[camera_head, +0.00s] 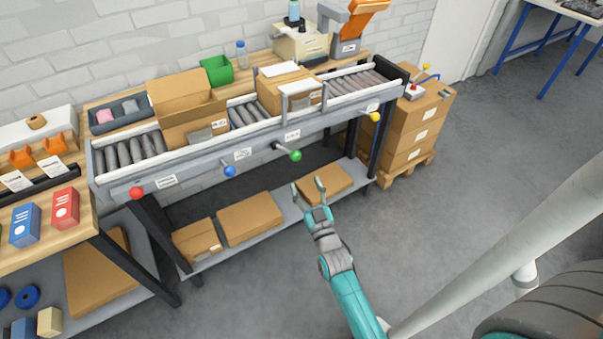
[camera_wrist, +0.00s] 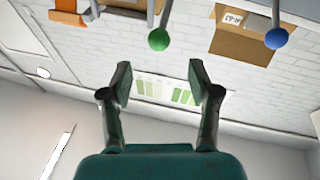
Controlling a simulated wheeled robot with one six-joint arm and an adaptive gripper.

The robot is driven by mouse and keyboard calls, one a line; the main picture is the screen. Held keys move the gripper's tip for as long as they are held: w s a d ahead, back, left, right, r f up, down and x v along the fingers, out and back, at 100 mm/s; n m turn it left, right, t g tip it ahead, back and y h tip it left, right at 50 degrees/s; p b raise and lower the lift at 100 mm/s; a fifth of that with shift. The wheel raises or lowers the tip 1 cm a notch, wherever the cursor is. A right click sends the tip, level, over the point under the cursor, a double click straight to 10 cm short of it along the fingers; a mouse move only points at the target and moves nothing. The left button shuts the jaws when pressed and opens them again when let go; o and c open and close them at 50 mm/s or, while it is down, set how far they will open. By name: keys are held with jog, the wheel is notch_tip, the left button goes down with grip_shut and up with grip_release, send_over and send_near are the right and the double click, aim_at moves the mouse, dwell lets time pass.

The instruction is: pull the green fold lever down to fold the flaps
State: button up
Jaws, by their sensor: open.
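The green fold lever (camera_head: 295,155) sticks out from the front rail of the roller conveyor, with a round green knob at its end. Its green knob also shows in the wrist view (camera_wrist: 158,39), top centre. My gripper (camera_head: 307,184) is open and empty, a little below and apart from the green knob in the head view. In the wrist view its two fingers (camera_wrist: 160,82) stand wide apart, with nothing between them. A carton with raised flaps (camera_head: 187,132) sits on the rollers at left. Another carton (camera_head: 268,96) sits at the grey metal frame (camera_head: 284,106).
Other levers have a red knob (camera_head: 136,193), a blue knob (camera_head: 229,171) and a yellow knob (camera_head: 375,117). Flat cartons (camera_head: 250,218) lie on the lower shelf (camera_head: 205,262). Stacked boxes (camera_head: 413,125) stand on a pallet at right.

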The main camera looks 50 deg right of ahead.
jog(key=shift+v, duration=0.95)
dwell(0.4)
jog(key=s+a+f+n+y, duration=0.1)
jog(key=s+a+f+y, duration=0.15)
jog(key=s+a, duration=0.55)
jog(key=s+a+r+n+g+y, duration=0.1)
jog(key=s+a+r+y, duration=0.1)
jog(key=s+a, duration=0.3)
jog(key=s+a+r+n+g+y, duration=0.1)
jog(key=s+a+r+y, duration=0.2)
jog(key=s, duration=0.8)
jog(key=s+a+r+n+g+y, duration=0.1)
jog(key=s+a+r+y, duration=0.1)
jog(key=s+a, duration=0.4)
jog(key=shift+s+a+r+n+g, duration=0.35)
jog(key=shift+s+r, duration=0.35)
jog(key=shift+s, duration=0.25)
